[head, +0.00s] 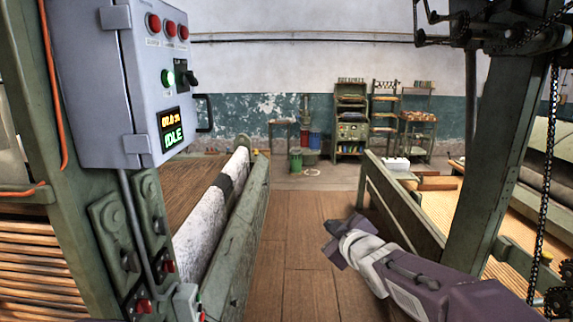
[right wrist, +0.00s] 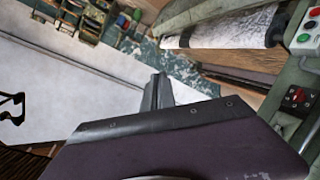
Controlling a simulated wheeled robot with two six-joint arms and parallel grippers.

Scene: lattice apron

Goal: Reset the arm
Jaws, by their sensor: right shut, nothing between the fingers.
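My right arm comes in from the lower right of the head view. Its gripper (head: 335,230) is over the wooden floor of the aisle, between the two machines. It is shut, with nothing held. In the right wrist view the closed fingers (right wrist: 158,92) show in the middle, beyond the dark purple wrist housing. They touch nothing that I can see. My left gripper does not show in either view.
A grey control box (head: 120,85) with red buttons and an "IDLE" display hangs at the left. A fabric roll (head: 215,205) lines the aisle's left side. A green post (head: 500,170) stands near my right arm. Shelves (head: 352,118) stand far back. The aisle floor (head: 300,255) is clear.

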